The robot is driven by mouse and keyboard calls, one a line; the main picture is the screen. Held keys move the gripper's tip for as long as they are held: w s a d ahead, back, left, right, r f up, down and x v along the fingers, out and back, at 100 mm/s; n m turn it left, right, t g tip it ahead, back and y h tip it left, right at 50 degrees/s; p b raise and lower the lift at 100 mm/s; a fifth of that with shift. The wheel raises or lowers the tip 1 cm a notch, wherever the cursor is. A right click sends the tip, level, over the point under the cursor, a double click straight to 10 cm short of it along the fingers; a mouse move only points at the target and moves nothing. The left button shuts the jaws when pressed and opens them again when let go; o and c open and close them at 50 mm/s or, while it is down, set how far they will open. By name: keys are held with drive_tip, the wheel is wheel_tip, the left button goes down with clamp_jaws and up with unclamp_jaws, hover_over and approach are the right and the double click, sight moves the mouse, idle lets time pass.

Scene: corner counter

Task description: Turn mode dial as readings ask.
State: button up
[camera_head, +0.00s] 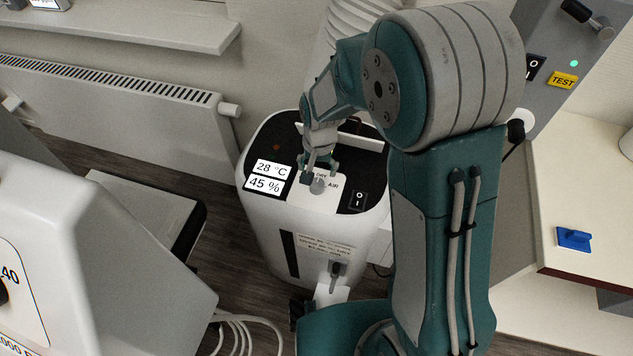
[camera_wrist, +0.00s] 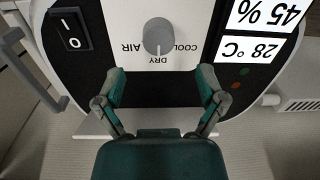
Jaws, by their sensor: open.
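The grey round mode dial (camera_wrist: 158,37) sits on a white panel (camera_wrist: 190,12) on top of the white unit (camera_head: 300,235). Labels COOL, AIR and DRY surround it, upside down in the wrist view. A thin line on the dial appears to point toward DRY. The dial also shows in the head view (camera_head: 318,186), partly behind my gripper. The temperature display (camera_head: 271,168) reads 28 °C and the humidity display (camera_head: 264,184) reads 45 %. My gripper (camera_wrist: 161,82) is open and empty. Its fingers are spread beside the DRY side, apart from the dial.
A black rocker switch (camera_head: 358,200) marked O and I sits beside the dial panel. A radiator (camera_head: 110,110) runs along the wall. A grey panel with a yellow TEST label (camera_head: 563,80) and a counter with a blue object (camera_head: 573,238) stand at right. A white machine (camera_head: 100,260) stands at left.

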sight(317, 183)
wheel_tip(317, 183, down, 7)
drive_tip(key=shift+r, duration=0.15)
drive_tip(key=shift+c, duration=0.2)
drive_tip(key=c, duration=1.1)
